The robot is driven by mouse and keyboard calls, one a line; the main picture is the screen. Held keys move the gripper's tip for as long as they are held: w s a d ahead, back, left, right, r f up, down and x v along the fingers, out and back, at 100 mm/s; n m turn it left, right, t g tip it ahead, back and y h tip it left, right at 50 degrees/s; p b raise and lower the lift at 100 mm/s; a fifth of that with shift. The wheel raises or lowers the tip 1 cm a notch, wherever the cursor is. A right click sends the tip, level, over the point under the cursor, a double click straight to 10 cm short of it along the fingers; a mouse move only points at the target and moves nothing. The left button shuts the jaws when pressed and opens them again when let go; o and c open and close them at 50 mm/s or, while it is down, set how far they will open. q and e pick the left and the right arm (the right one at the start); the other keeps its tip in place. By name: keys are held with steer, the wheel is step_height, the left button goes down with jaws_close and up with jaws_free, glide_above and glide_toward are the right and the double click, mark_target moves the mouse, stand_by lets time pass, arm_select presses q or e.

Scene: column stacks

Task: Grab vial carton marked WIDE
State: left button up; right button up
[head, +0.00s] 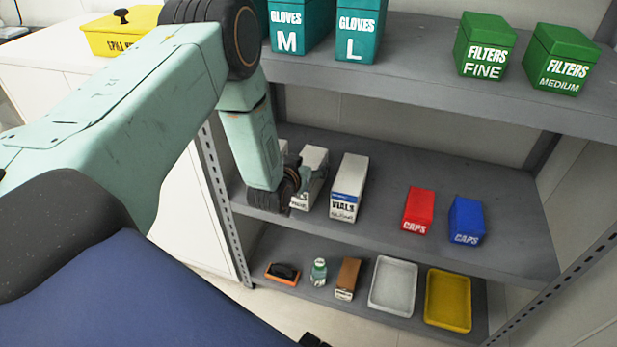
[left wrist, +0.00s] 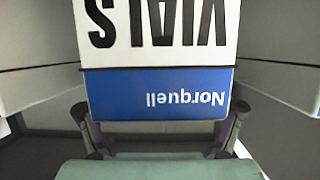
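White vial cartons stand on the middle shelf in the head view. The rightmost vial carton (head: 348,187) has a blue band and VIALS on its front, with a smaller word I cannot read. A second carton (head: 315,160) is partly hidden by my left gripper (head: 292,192), and a third, further left, is mostly hidden. In the left wrist view, a white carton (left wrist: 160,50) fills the space ahead, upside down, with VIALS and a blue Norquell band. My left gripper's fingers (left wrist: 162,118) are spread near its two sides; contact is unclear. WIDE is not readable anywhere.
Red (head: 418,210) and blue (head: 466,220) CAPS boxes stand right of the cartons. Glove boxes (head: 361,28) and green filter boxes (head: 484,45) stand on the upper shelf (head: 430,75). Trays (head: 393,285) and small items are below. A shelf upright (head: 219,200) is left of my gripper.

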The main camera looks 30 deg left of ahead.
arm_select(q)
steer(key=c, duration=1.4)
steer(key=shift+w, duration=0.1)
steer(key=shift+c, duration=0.2)
